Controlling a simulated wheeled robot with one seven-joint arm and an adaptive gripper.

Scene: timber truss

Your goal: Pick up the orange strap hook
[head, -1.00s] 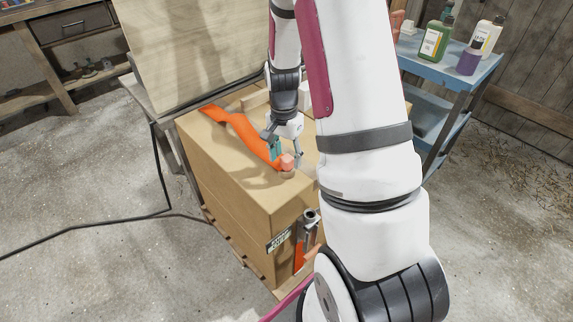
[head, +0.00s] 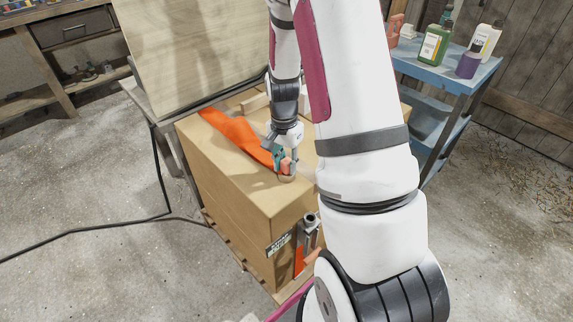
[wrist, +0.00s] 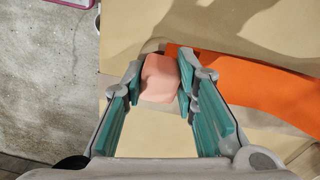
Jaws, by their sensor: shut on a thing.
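The orange strap (head: 232,129) lies across the top of the cardboard box and also shows in the wrist view (wrist: 255,88). At its near end is a salmon-coloured block-like hook piece (wrist: 159,78), also in the head view (head: 286,166), near the box's front edge. My gripper (wrist: 158,72) has its teal-padded fingers closed on both sides of this piece. In the head view my gripper (head: 284,158) comes down from above. The piece's underside is hidden, and I cannot tell whether it still touches the box.
The cardboard box (head: 235,185) stands on a pallet beside a leaning plywood sheet (head: 190,50). A metal ratchet (head: 310,230) with orange strap hangs on its front side. A blue cart (head: 455,68) with bottles stands right. A black cable (head: 90,228) crosses the floor.

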